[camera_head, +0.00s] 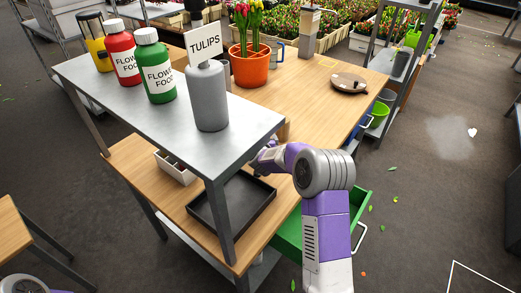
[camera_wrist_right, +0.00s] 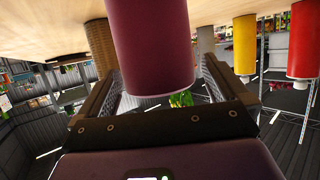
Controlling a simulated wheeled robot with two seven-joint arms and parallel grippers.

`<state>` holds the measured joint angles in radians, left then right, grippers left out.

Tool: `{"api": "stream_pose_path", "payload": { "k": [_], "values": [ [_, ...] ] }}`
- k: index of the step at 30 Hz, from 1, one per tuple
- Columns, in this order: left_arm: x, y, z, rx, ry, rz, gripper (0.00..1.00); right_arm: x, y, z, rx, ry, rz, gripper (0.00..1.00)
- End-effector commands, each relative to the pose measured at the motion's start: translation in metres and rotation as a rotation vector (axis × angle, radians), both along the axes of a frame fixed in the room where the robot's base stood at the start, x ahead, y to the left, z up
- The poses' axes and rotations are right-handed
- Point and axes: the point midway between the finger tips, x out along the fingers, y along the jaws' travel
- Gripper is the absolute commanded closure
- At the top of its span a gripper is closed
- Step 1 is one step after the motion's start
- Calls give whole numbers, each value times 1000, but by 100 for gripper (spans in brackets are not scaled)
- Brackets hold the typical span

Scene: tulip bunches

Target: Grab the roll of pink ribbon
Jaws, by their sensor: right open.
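In the right wrist view, which looks upside down, a dark pink-purple cylinder (camera_wrist_right: 150,45), seemingly the roll of pink ribbon, stands on a wooden surface. My right gripper (camera_wrist_right: 155,80) is open, with one finger on each side of the cylinder. I cannot tell whether either finger touches it. In the head view my right arm reaches under the grey metal shelf (camera_head: 262,120); the gripper and roll are hidden there. My left gripper is not in view.
A brown roll (camera_wrist_right: 101,45) stands close beside the cylinder. Yellow (camera_wrist_right: 244,42) and red (camera_wrist_right: 302,40) cylinders stand to the right. A black tray (camera_head: 262,205) lies on the lower wooden top. Flower-food bottles (camera_head: 155,68) and a grey bottle (camera_head: 208,95) stand on the shelf.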

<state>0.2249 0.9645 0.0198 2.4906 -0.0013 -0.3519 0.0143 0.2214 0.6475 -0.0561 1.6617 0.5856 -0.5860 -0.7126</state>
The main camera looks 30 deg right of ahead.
Motion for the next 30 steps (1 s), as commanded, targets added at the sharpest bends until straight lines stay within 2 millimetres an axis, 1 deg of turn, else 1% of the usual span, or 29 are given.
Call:
{"api": "stream_pose_path", "payload": {
  "k": [2,12,13,20,23,26,30],
  "values": [
    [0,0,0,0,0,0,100,0,0,0,0,0,0,2],
    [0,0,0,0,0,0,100,0,0,0,0,-1,0,54],
    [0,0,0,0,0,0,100,0,0,0,0,-1,0,57],
    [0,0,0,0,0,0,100,0,0,1,-1,-2,0,57],
    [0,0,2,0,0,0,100,0,1,5,-1,-2,0,57],
    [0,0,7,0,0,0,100,0,1,13,-2,-2,1,57],
    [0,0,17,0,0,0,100,0,1,31,-1,-3,1,57]
  ]
}}
